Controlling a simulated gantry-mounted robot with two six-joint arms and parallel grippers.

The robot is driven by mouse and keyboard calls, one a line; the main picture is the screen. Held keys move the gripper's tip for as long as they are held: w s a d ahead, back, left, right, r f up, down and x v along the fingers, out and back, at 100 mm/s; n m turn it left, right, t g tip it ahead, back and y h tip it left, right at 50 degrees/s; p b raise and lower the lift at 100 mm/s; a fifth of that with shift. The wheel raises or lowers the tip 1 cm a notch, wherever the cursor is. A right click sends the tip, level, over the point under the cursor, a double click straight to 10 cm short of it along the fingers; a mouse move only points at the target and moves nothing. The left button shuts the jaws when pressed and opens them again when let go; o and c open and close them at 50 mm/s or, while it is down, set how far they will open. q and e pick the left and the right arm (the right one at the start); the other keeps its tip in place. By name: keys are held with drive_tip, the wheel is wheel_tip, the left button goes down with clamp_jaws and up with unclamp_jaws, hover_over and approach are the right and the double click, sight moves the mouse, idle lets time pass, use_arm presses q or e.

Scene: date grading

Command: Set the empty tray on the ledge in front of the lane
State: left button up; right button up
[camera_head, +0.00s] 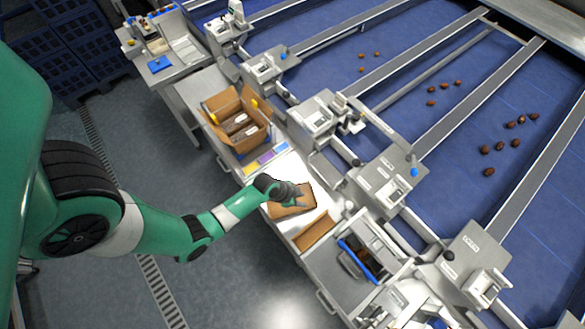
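My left gripper (295,197) is over a shallow brown tray (292,211) on the white-topped bench. Its dark fingers are small and overlap the tray, so I cannot tell whether they are shut on it. The tray looks empty where it shows. A second brown tray or board (315,232) lies just below it in the picture. Blue lanes (470,110) with several dates run off to the upper right. Grey machine housings (388,185) stand at the near lane ends, and the ledge there is hard to make out. My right gripper is not in view.
An open cardboard box (236,118) with packed things stands on the bench at upper left of the gripper. Coloured cards (265,158) lie beside it. A metal bin with a blue edge (345,250) holds dark items. Blue crates (65,45) stand at far left.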

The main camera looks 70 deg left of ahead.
use_arm(q)
drive_tip(key=s+f+n+g, duration=0.1)
drive_tip(key=s+f, duration=0.3)
drive_tip(key=s, duration=0.4)
drive_tip(key=b+x, duration=0.6)
drive_tip(key=shift+w, duration=0.45)
drive_tip(key=shift+w+r, duration=0.1)
drive_tip(key=b+x, duration=0.4)
drive_tip(key=shift+w+d+f, duration=0.15)
drive_tip(key=shift+w+f, duration=0.1)
drive_tip(key=shift+f, duration=0.1)
drive_tip(key=shift+w+f+b, duration=0.15)
drive_tip(key=shift+b, duration=0.15)
clamp_jaws()
